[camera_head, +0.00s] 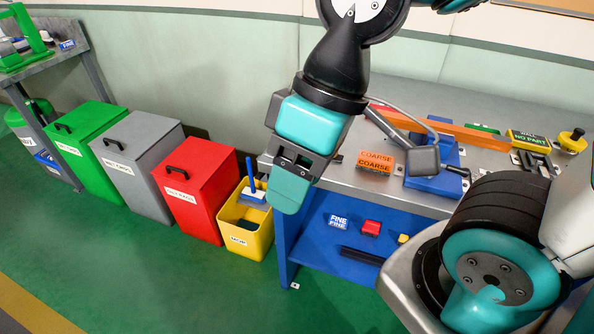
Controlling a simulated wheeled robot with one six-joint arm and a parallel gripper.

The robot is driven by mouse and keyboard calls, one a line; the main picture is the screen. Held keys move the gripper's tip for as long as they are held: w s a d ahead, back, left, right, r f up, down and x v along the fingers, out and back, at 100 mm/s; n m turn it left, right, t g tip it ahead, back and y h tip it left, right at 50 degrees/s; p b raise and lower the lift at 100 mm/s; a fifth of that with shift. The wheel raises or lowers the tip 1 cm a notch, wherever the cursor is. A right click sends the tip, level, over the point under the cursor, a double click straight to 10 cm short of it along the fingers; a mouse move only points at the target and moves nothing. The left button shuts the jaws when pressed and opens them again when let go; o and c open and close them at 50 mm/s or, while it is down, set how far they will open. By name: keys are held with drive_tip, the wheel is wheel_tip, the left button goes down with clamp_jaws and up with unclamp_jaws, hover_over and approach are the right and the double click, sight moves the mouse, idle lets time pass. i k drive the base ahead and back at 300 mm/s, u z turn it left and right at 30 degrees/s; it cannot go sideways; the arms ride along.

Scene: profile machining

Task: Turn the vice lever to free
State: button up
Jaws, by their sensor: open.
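A blue vice (446,153) stands on the grey workbench top, right of centre. It is partly hidden by a grey lamp-like head (423,161) on a thin bent arm. A short dark handle (459,171) sticks out at the vice's right front side and looks like the lever; its exact setting is hard to tell. My gripper (289,195) hangs in front of the bench's left edge, left of the vice and well apart from it. It points down with teal fingers, open, and nothing shows between them.
Orange COARSE blocks (376,161) lie on the bench between my gripper and the vice. A long orange bar (468,131) runs behind. Bins and a yellow mop bucket (246,229) stand left on the floor.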

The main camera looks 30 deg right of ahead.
sight(463, 172)
drive_tip(key=k, duration=0.45)
drive_tip(key=z, duration=0.55)
drive_tip(key=i, duration=0.25)
drive_tip(key=z, duration=0.05)
drive_tip(key=k, duration=0.6)
drive_tip(key=z, duration=0.55)
drive_tip(key=i, duration=0.45)
